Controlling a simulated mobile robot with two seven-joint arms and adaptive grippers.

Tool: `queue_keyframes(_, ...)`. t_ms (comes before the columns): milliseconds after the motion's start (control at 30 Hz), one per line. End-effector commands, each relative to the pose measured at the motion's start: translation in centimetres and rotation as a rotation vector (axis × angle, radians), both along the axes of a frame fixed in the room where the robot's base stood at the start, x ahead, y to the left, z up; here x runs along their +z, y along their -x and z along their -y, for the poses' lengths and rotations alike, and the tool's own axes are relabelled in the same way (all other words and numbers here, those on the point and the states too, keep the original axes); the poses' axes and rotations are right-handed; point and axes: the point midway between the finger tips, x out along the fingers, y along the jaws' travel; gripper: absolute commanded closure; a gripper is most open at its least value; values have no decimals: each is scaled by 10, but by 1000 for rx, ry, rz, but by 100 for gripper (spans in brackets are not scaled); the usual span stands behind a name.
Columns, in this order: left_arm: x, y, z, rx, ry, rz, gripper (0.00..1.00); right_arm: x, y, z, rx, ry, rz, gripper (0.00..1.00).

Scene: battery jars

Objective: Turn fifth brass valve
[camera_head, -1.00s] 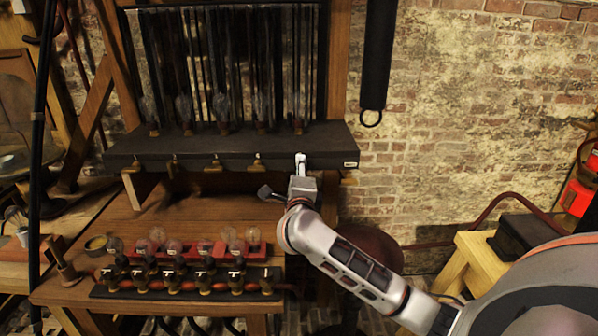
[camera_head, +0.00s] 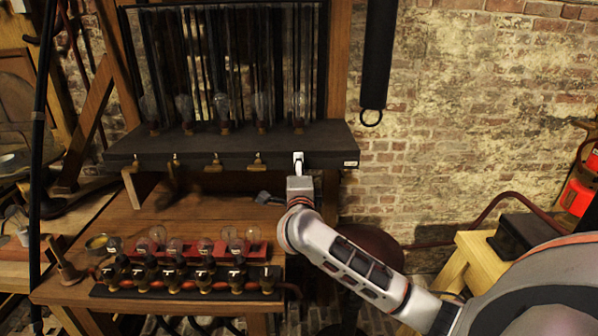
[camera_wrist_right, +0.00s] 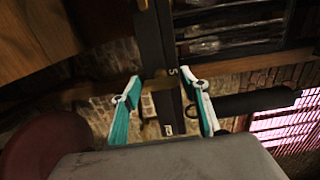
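The dark shelf (camera_head: 235,143) carries a row of brass valves along its front edge, one of them the fourth valve (camera_head: 257,162). My right gripper (camera_head: 299,161) is at the right end of this row, in front of the fifth position, and hides the valve there in the head view. In the right wrist view, the fifth brass valve (camera_wrist_right: 158,83) shows beside a "5" mark on the shelf. My right gripper's teal fingers (camera_wrist_right: 164,103) stand apart, one on each side of the valve. I cannot tell whether either finger touches it. My left gripper is out of view.
Glass jars with bulbs (camera_head: 299,106) stand on the shelf above the valves. Below is a wooden bench with a black switch strip (camera_head: 187,290) and bulbs in red holders. A black strap (camera_head: 376,55) hangs at right. A yellow wooden stand (camera_head: 470,262) is at lower right.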

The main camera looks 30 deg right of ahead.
Motion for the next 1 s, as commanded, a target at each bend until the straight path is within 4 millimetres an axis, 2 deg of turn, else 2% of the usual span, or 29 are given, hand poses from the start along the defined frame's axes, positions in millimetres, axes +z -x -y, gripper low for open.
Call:
queue_keyframes(333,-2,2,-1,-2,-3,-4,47,0,0,0,0,-2,1,47)
queue_keyframes(467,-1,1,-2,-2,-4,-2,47,-1,7,-5,1,-3,1,47)
queue_keyframes(1000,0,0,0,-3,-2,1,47,-1,89,-55,1,-4,-1,47)
